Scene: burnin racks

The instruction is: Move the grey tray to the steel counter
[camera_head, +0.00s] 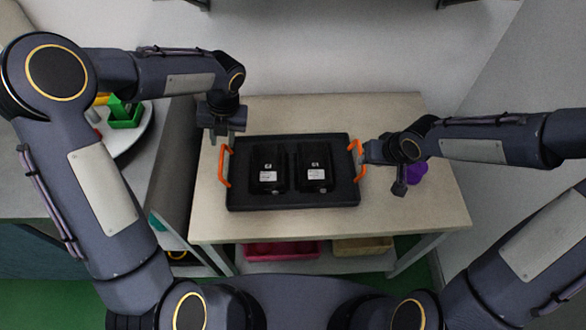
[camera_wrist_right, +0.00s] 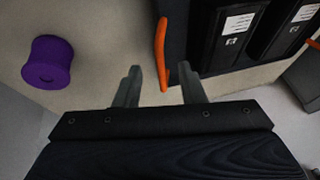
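The dark grey tray (camera_head: 292,204) lies flat on a pale table (camera_head: 420,215) in the head view, with an orange handle at each end and two black boxes (camera_head: 268,168) with white labels in it. My left gripper (camera_head: 222,138) is above the left handle (camera_head: 224,166), fingers apart, not visibly holding it. My right gripper (camera_wrist_right: 162,78) is open at the right handle (camera_head: 359,160). In the right wrist view, this handle (camera_wrist_right: 161,45) lies just beyond and between the fingertips, with no grip on it.
A grey counter (camera_head: 45,190) on the left bears a round white platter with green and yellow pieces. A purple spool (camera_head: 417,172) stands on the table right of the tray, and shows in the wrist view (camera_wrist_right: 48,62). Red and yellow bins (camera_head: 282,251) sit below the table.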

